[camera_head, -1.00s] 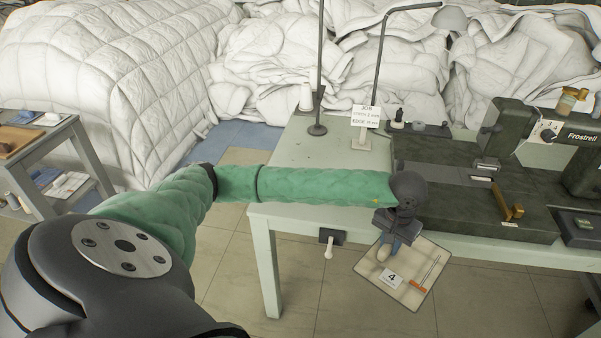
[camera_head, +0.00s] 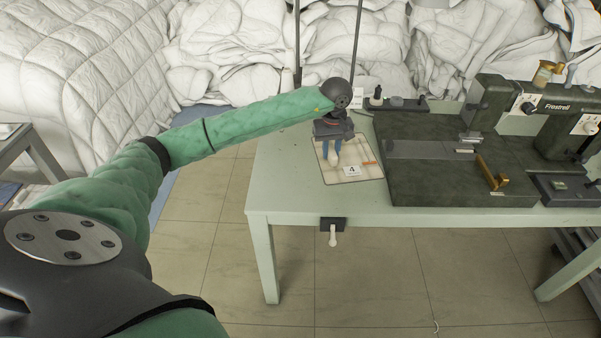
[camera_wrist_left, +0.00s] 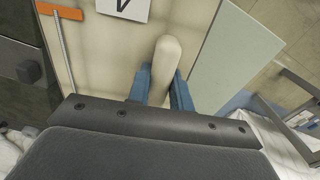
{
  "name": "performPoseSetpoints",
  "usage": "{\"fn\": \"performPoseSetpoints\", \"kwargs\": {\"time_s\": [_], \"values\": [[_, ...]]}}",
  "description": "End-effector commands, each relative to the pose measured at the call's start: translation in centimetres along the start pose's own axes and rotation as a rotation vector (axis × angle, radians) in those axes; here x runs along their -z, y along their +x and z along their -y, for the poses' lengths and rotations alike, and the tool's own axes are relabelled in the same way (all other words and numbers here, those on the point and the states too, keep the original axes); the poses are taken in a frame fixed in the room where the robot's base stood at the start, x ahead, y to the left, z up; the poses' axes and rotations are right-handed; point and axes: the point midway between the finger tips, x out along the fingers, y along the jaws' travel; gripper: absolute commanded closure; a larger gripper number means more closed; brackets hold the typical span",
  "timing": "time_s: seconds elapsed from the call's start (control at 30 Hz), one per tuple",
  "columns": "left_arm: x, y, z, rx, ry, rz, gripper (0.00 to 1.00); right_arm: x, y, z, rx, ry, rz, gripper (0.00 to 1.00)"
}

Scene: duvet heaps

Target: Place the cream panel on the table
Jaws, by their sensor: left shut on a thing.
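My left gripper (camera_head: 332,158), with blue fingers, is shut on the panel's rounded cream grip. The left wrist view shows the panel (camera_wrist_left: 100,70) close below the gripper (camera_wrist_left: 160,90), with the cream grip (camera_wrist_left: 167,60) between the fingers. Part of the panel is hidden by the gripper. I cannot tell whether the panel touches the tabletop. My right gripper is out of view.
A dark sewing machine (camera_head: 480,130) with a dark bed fills the table's right side. Upright dark rods (camera_head: 357,45) and small spools (camera_head: 377,97) stand behind the panel. The tabletop's front left is bare. White duvets (camera_head: 85,70) heap behind.

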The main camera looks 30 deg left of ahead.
Motion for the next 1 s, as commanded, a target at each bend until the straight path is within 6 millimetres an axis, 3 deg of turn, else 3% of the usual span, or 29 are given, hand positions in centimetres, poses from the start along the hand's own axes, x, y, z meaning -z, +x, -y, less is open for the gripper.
{"fn": "performPoseSetpoints", "kwargs": {"time_s": [0.03,0.13,0.4,0.63,1.0], "values": [[0.9,0.1,0.3,0.001,-0.088,0.001,1.0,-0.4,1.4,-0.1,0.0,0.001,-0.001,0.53],[2.0,0.3,0.7,0.001,-0.262,0.0,1.0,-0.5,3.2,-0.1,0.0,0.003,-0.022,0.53],[2.1,0.5,0.9,0.0,-0.549,0.0,1.0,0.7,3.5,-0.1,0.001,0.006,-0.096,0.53],[2.3,0.9,1.9,0.001,-0.603,0.0,1.0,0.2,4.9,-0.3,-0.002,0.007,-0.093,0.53],[3.0,3.8,6.8,0.004,-0.6,0.001,1.0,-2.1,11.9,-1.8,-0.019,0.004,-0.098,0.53]]}}
